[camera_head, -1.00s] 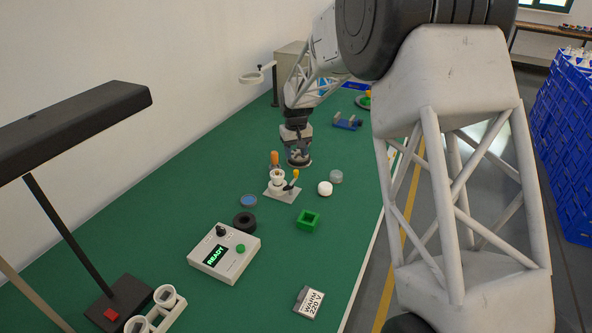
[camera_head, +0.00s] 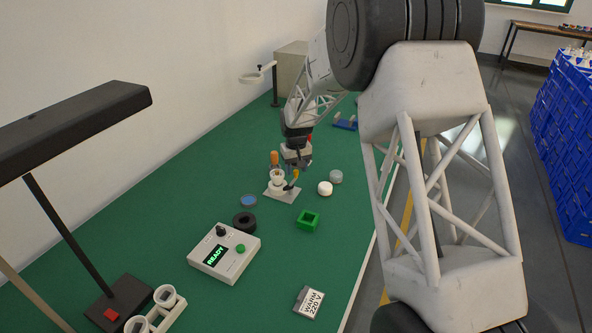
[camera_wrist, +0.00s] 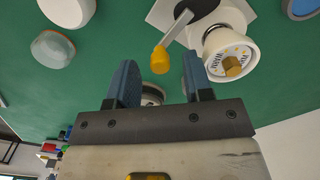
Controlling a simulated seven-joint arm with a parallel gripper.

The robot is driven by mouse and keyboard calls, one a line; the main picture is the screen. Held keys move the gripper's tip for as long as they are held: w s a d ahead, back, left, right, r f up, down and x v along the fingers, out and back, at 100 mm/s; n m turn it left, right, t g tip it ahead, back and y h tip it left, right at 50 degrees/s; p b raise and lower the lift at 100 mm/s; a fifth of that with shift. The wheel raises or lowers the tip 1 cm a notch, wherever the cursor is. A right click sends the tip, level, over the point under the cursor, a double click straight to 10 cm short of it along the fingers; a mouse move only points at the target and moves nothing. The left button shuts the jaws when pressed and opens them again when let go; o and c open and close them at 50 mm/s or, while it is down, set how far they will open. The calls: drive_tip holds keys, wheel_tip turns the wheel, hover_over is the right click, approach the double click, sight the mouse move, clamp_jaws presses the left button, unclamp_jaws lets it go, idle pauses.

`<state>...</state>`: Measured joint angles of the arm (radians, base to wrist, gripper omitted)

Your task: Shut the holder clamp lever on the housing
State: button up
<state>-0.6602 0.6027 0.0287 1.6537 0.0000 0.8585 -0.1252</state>
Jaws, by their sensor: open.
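The holder (camera_head: 282,194) is a light plate on the green bench, carrying the white round housing (camera_head: 277,178). In the wrist view the housing (camera_wrist: 242,42) shows printed lettering and a brass-coloured hexagonal piece at its centre. The clamp lever (camera_wrist: 178,27) is a grey arm with a yellow-orange tip, beside the housing. It angles away from the housing, and its tip also shows in the head view (camera_head: 295,174). My gripper (camera_wrist: 158,63) is open, its two dark blue fingers either side of the lever tip in the picture. I cannot tell whether they touch it.
An orange-handled tool (camera_head: 274,157) stands behind the housing. The control box (camera_head: 224,252) reads READY.

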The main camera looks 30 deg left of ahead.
drive_tip(key=shift+f, duration=0.45)
drive_tip(key=shift+c, duration=0.5)
clamp_jaws()
